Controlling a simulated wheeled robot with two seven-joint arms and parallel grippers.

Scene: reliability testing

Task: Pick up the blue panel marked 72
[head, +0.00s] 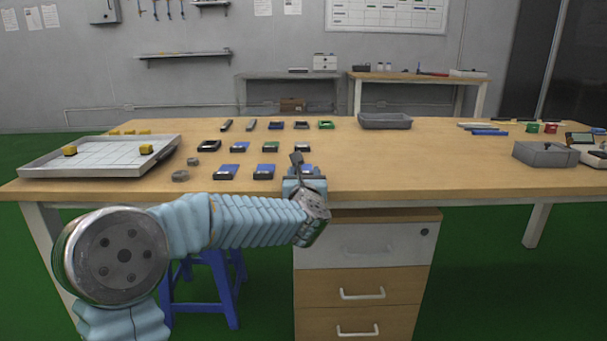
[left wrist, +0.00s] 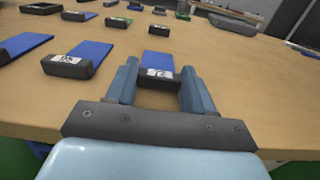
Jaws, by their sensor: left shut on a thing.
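The blue panel (left wrist: 157,58) has a dark end block with a small white label that seems to read 72. It lies on the wooden table near the front edge and sits between my left gripper's two fingers in the left wrist view. In the head view this panel (head: 309,169) is partly hidden by my left gripper (head: 299,170), which reaches over the front edge of the table. My left gripper is shut on the panel. The panel appears to be at table level; I cannot tell whether it touches the table. My right gripper is not in view.
Other blue panels (head: 264,171) lie in a row to the left, with dark and green pieces behind. A white tray (head: 60,170) with yellow blocks stands at the left. Grey bins (head: 385,121) stand at the back and right. The table (head: 420,165) right of my gripper is clear.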

